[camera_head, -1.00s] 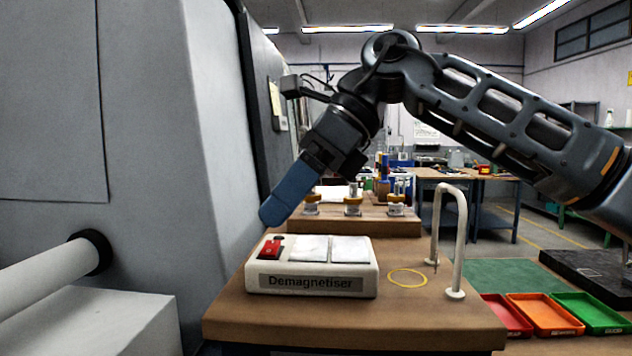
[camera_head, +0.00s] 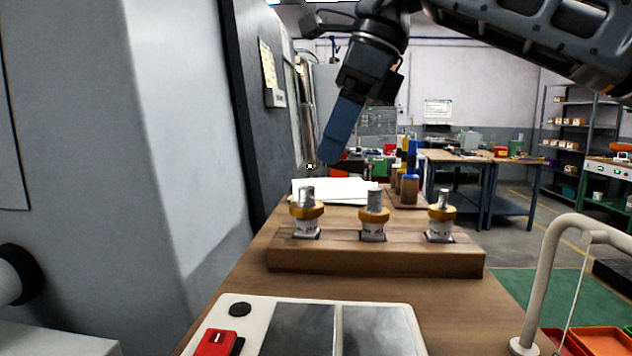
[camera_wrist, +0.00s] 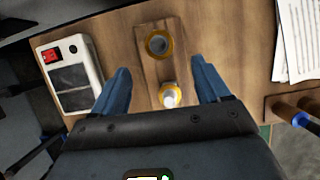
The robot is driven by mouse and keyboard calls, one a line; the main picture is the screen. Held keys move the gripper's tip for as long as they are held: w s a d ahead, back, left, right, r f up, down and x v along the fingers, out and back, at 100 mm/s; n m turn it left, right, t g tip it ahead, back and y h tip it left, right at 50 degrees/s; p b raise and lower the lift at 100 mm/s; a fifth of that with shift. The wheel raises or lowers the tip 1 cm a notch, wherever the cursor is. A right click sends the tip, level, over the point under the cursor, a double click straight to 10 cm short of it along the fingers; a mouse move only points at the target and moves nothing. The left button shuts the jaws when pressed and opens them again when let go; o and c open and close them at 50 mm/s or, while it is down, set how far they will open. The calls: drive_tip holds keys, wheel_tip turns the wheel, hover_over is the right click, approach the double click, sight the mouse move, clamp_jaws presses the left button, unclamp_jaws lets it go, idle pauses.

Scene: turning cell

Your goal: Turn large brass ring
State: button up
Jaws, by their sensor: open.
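Three round fittings with brass-coloured rings stand in a row on a wooden block (camera_head: 375,262): the left ring (camera_head: 307,211), the middle ring (camera_head: 374,215) and the right ring (camera_head: 441,213). The left ring looks widest in the head view. My gripper (camera_head: 328,162) is open and empty, pointing down above and beyond the block in the head view. In the wrist view its blue fingers (camera_wrist: 161,70) stand apart on either side of the row. Two fittings show there, the left ring (camera_wrist: 158,44) and the middle ring (camera_wrist: 170,95); the right one is hidden.
The white demagnetiser (camera_head: 255,318) with a red switch lies in front of the block. White papers (camera_head: 345,190) and upright pegs (camera_head: 410,190) are behind it. A pale bent-tube stand (camera_head: 545,270) is at right, a grey machine wall (camera_head: 140,140) at left.

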sight(314, 187)
drive_tip(key=shift+p+x, duration=0.65)
drive_tip(key=shift+x, duration=3.15)
drive_tip(key=shift+s+a, duration=0.1)
drive_tip(key=c, duration=1.1)
